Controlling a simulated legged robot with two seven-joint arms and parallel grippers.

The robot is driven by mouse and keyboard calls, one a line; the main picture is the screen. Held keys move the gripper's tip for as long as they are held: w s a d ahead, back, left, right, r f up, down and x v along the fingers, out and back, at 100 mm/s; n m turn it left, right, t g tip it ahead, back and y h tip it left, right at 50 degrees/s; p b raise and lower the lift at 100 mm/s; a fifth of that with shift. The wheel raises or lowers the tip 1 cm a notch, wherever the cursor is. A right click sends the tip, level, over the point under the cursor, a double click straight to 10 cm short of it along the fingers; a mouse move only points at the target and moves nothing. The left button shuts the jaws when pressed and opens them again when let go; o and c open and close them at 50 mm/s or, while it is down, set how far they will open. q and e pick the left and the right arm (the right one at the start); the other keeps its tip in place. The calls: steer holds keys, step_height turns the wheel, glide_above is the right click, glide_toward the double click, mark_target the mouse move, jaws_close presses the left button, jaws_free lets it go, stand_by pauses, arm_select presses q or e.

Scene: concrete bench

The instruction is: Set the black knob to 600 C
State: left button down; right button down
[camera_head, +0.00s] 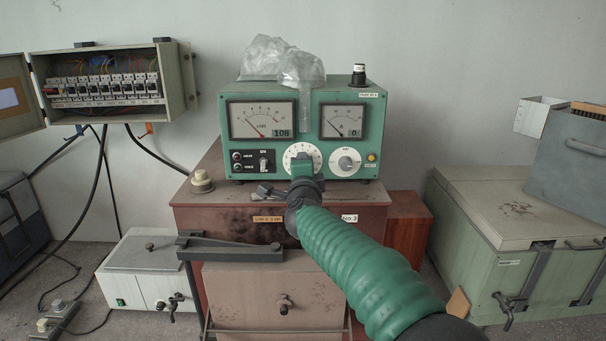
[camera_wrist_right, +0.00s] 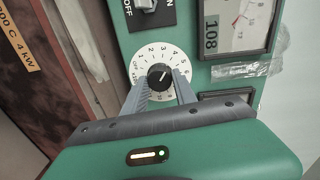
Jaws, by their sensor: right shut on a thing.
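The black knob (camera_wrist_right: 160,77) sits in the middle of a white numbered dial (camera_wrist_right: 152,55) on the green control box. In the wrist view the two grey fingers of my right gripper (camera_wrist_right: 161,89) flank the knob and are shut on it. A white line on the knob points up and to the right; the exact number it meets is too small to read surely. In the head view my right gripper (camera_head: 303,171) covers the knob, and the top of the white dial (camera_head: 302,149) shows above it. My left gripper is out of view.
The green control box (camera_head: 230,155) has two meters, with displays reading 108 and 0. A second white dial (camera_head: 345,161) is right of the gripped one. Switches (camera_head: 264,161) are to the left. Crumpled plastic (camera_head: 300,68) and a small black-topped object (camera_head: 359,75) sit on top.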

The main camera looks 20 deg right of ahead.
steer(key=m+b, duration=0.1)
steer(key=m, duration=0.1)
steer(key=m+b, duration=0.1)
steer(key=m, duration=0.1)
steer(key=f+m+b, duration=0.1)
steer(key=m, duration=0.1)
steer(key=shift+a+y, duration=0.1)
steer(key=shift+y, duration=0.2)
steer(key=shift+r+m+b, duration=0.2)
steer(key=shift+m+b, duration=1.05)
steer(key=shift+m, duration=0.75)
steer(key=shift+r, duration=0.1)
steer(key=c, duration=1.4)
jaws_free()
steer(key=o, duration=0.4)
steer(key=shift+w, duration=0.25)
steer(key=shift+s+r, duration=0.1)
